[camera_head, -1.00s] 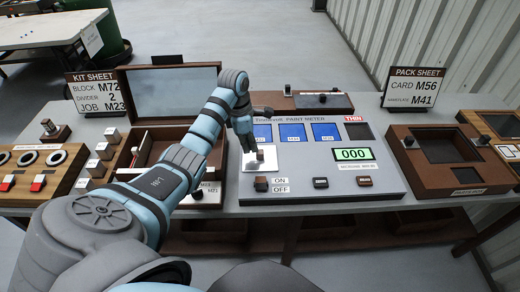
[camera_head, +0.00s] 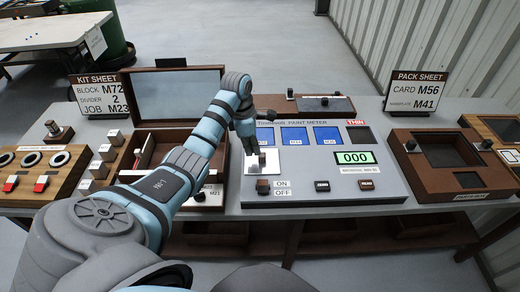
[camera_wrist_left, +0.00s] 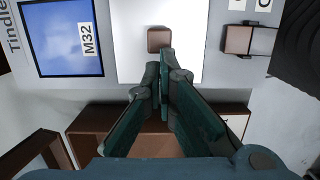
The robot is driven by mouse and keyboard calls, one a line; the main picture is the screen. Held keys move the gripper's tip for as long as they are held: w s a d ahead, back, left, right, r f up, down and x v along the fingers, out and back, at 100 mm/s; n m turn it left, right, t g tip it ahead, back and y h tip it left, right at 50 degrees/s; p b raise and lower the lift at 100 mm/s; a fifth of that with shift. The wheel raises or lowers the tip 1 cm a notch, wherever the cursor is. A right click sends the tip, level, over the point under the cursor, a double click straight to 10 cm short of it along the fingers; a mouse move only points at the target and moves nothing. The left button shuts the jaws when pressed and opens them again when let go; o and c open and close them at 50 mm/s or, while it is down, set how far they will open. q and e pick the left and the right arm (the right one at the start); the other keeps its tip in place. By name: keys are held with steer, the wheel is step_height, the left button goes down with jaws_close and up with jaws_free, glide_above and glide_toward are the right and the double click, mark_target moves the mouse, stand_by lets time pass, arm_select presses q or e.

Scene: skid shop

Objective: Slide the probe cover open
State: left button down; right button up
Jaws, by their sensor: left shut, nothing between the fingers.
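The white plate (camera_head: 271,168), which I take for the probe cover, lies on the grey paint meter (camera_head: 325,187), left of the green "000" display. It bears a small brown knob (camera_head: 262,158). In the left wrist view the plate (camera_wrist_left: 188,65) fills the top middle, with the knob (camera_wrist_left: 158,39) on it. My left gripper (camera_head: 250,150) is low over the plate's left part, shut and empty. In the wrist view its fingertips (camera_wrist_left: 164,65) are just below the knob; I cannot tell whether they touch it. My right gripper is not in view.
An ON/OFF switch (camera_head: 263,187) sits in front of the plate. Three blue panels (camera_head: 294,136) are behind it. An open brown case (camera_head: 173,97) stands left, under my left arm. A brown tray (camera_head: 437,186) is to the right.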

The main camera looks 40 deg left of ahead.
mark_target(264, 155)
arm_select(q)
steer(key=shift+f, duration=0.15)
stand_by(0.3)
steer(key=shift+f+b, duration=0.3)
steer(key=shift+b, duration=0.05)
steer(key=shift+r+p, duration=0.35)
steer(key=shift+p, duration=0.05)
steer(key=shift+w+d+b, duration=0.35)
steer(key=shift+w+d, duration=0.75)
steer(key=shift+d, duration=0.25)
steer(key=shift+w+d+b, duration=0.4)
steer(key=shift+w+d, duration=0.75)
steer(key=shift+d, duration=0.25)
steer(key=shift+w+d+b, duration=0.65)
steer(key=shift+w+d, duration=0.45)
steer(key=shift+d, duration=0.2)
